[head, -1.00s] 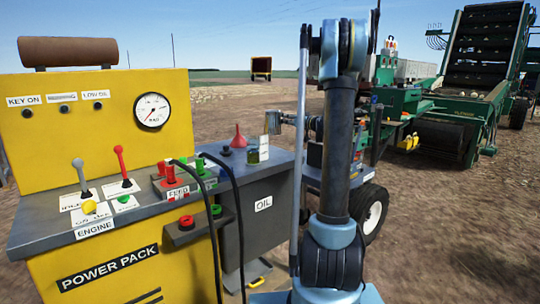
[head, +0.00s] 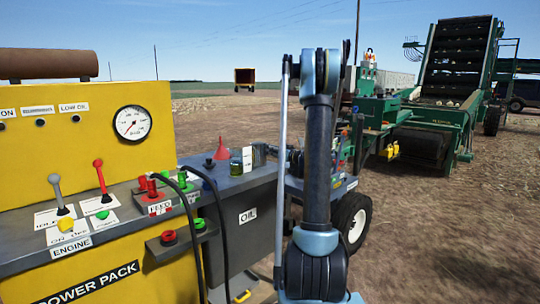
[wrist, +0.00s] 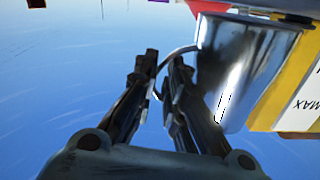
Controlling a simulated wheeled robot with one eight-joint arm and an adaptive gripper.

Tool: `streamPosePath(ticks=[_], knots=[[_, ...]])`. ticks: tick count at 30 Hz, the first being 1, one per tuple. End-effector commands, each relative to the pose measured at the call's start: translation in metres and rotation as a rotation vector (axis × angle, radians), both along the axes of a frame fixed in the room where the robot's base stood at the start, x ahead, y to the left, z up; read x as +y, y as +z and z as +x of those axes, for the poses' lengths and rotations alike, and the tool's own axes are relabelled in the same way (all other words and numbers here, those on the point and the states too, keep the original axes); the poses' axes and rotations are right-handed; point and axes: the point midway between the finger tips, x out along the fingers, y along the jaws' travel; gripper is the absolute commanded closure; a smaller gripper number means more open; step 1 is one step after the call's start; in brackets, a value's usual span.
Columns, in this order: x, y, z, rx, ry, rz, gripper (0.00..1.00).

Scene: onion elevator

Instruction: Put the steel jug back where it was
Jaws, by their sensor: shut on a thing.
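The steel jug (head: 259,154) stands upright, as far as shows, at the right end of the grey oil tank's top (head: 245,182), just right of an oil container with a white label (head: 247,158). I cannot tell whether its base touches the top. My gripper (head: 272,152) is at the jug's right side, small and partly hidden. In the wrist view my gripper (wrist: 166,62) is shut on the thin handle of the shiny jug (wrist: 235,70). The yellow container with a MAX label (wrist: 300,100) is close beside or behind the jug.
A red funnel (head: 221,149) stands left of the oil container. The yellow power pack (head: 90,110) with gauge, levers and buttons fills the left. Black cables (head: 205,215) hang in front of the tank. A green harvester elevator (head: 455,90) stands at the back right.

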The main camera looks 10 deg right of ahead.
Motion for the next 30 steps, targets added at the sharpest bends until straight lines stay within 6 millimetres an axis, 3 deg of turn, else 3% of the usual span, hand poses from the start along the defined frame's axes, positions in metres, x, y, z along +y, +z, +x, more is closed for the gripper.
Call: streamPosePath(ticks=[3,13,14,16,30], knots=[[0.0,-0.009,0.0001,0.001,0.0,0.001,1.0],[0.0,-0.011,-0.0002,0.0,0.0,0.0,1.0],[0.0,-0.0109,-0.0003,0.0,0.0,0.0,0.83],[0.0,-0.0108,-0.0003,0.0,0.0,0.0,0.69],[-0.0053,-0.0094,-0.0067,0.0,-0.002,0.0,0.69]])
